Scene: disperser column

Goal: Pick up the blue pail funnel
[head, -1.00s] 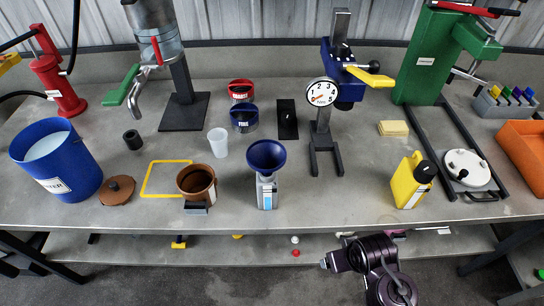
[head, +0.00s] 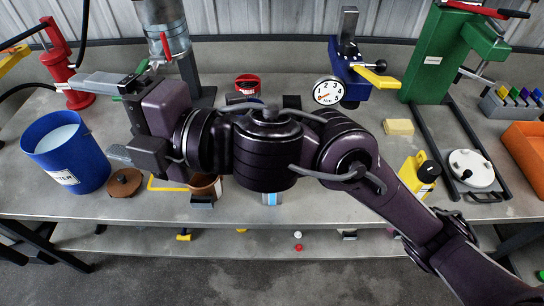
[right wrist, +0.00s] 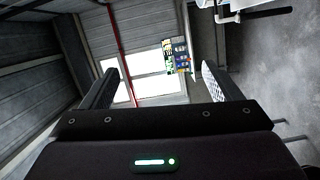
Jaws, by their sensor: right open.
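The blue funnel is hidden behind my right arm in the head view. The lower part of the pale bottle (head: 271,198) that it sat on shows just below my arm. My right gripper (head: 108,118) points left, with its two fingers apart and nothing between them. It appears above the bench, up and to the right of the blue pail marked water (head: 68,155). My left gripper is not in view.
A brown pot (head: 206,186) and a brown lid (head: 123,182) stand near the front left. A yellow jug (head: 415,175) and a round white scale (head: 470,168) are at right. The gauge stand (head: 328,92) rises behind my arm.

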